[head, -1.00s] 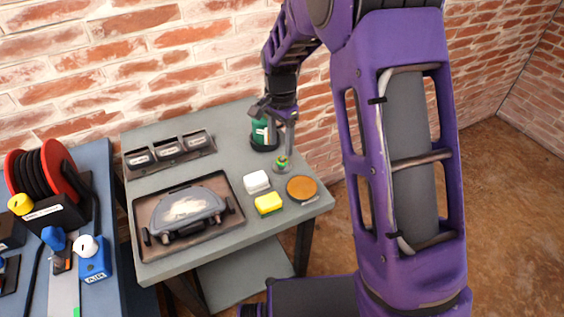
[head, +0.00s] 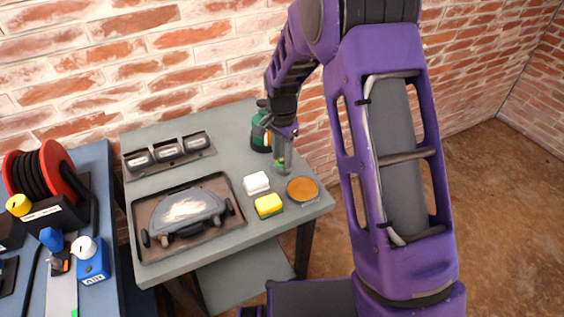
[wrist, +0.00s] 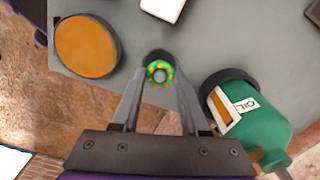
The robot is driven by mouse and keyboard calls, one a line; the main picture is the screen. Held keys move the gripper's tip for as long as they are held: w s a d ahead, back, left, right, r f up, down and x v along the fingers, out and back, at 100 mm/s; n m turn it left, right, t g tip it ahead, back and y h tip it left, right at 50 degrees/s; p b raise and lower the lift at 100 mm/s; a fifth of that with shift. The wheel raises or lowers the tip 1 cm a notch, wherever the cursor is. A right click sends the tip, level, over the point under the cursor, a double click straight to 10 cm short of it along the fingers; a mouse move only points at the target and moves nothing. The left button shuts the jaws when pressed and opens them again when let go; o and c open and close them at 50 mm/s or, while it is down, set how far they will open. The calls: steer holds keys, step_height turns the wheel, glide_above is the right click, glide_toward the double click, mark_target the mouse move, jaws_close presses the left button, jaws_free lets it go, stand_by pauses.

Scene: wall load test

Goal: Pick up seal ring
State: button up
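The seal ring (wrist: 159,72) is a small green ring with yellow-orange dots and a grey middle, next to a dark round part in the wrist view. In the head view the ring (head: 280,162) is a small green spot on the grey table, partly hidden by my fingers. My gripper (head: 281,166) points down over it. In the wrist view my gripper (wrist: 160,76) has its fingers apart, one on each side of the ring. I cannot tell whether either finger touches it.
A green oil bottle (wrist: 252,122) stands close to the right of my fingers in the wrist view. An orange round dish (head: 302,189), a yellow sponge (head: 268,205) and a white block (head: 256,183) lie nearby. A dark tray (head: 216,237) and a three-cup holder (head: 168,151) are further left.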

jaws_close()
step_height(320, 180, up, 10)
steer(key=p, duration=0.1)
steer(key=shift+d, duration=0.1)
stand_by(0.4)
